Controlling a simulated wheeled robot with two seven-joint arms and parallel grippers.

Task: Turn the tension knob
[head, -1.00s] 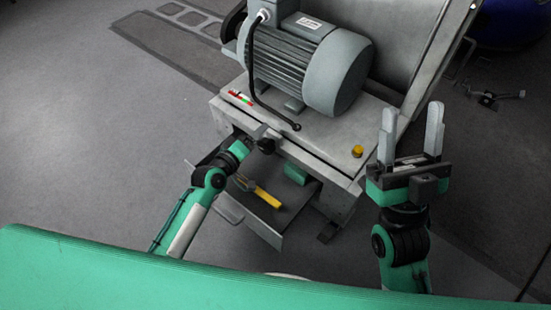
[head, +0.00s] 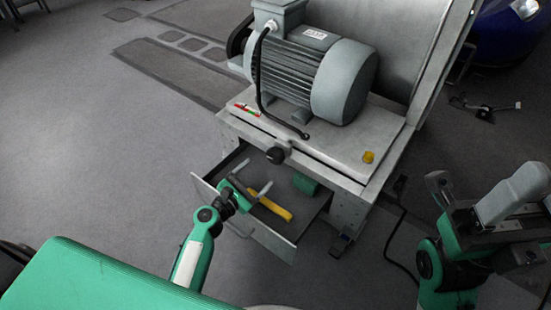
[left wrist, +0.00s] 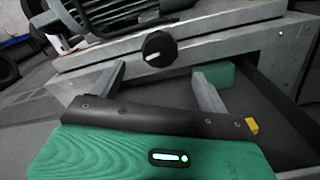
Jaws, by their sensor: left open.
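The tension knob, a round black knob (head: 276,155) with a white pointer mark, sits on the front edge of the grey machine bench. It also shows in the left wrist view (left wrist: 159,48), its pointer lying nearly level toward the left. My left gripper (head: 251,181) is open and empty, in front of the knob and lower, above the open drawer. In the left wrist view, its fingers (left wrist: 158,72) are spread wide, and the knob shows beyond the gap, apart from them. My right gripper (head: 512,192) is at the right edge, away from the bench; its jaw gap is unclear.
The open drawer (head: 277,240) below the knob holds a yellow-handled hammer (head: 274,208) and a green object (head: 306,184). A grey motor (head: 315,72) with a black cable stands on the bench. A yellow button (head: 368,157) is at its right.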

